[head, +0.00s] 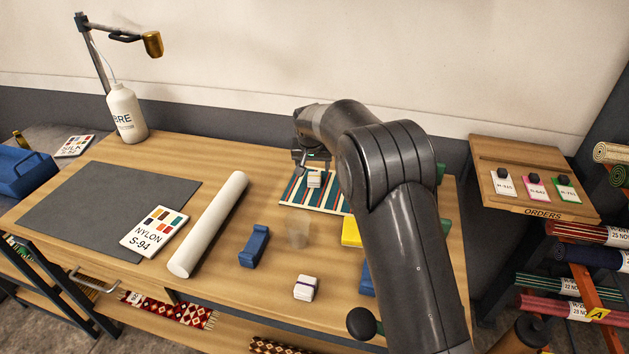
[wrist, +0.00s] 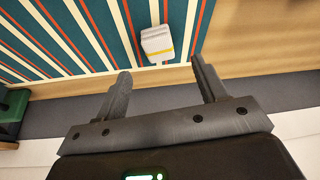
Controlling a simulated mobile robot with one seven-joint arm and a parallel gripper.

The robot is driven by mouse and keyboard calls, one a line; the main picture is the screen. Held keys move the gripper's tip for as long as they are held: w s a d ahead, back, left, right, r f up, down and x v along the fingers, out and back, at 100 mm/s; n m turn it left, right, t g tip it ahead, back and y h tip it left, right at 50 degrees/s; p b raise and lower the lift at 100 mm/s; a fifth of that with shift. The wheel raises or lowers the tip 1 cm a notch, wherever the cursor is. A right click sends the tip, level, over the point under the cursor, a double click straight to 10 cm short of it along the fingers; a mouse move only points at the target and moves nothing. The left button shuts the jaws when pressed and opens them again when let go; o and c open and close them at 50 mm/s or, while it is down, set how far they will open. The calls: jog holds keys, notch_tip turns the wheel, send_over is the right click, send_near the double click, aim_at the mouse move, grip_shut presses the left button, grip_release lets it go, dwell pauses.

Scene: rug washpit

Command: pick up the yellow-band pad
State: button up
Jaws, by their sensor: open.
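The yellow-band pad (wrist: 157,43) is a small white block with a yellow stripe. It lies on a teal, cream and red striped mat (wrist: 85,50), near the mat's edge. In the head view a small white pad (head: 314,180) lies on the striped mat (head: 293,198), just below my gripper (head: 312,160). In the wrist view my gripper (wrist: 161,69) is open and empty, and the pad shows beyond its fingertips, between their lines. The fingers look apart from the pad. My arm hides part of the mat in the head view.
Another white pad (head: 306,288) with a dark band lies near the table's front. A blue block (head: 254,246), a yellow block (head: 351,232) and a faint clear object (head: 298,235) lie between. A white roll (head: 208,222) and grey mat (head: 105,205) are left. An orders board (head: 515,200) stands right.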

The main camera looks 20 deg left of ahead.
aim_at(314, 176)
jog(key=x, duration=0.7)
jog(key=shift+w+f, duration=0.15)
jog(key=c, duration=1)
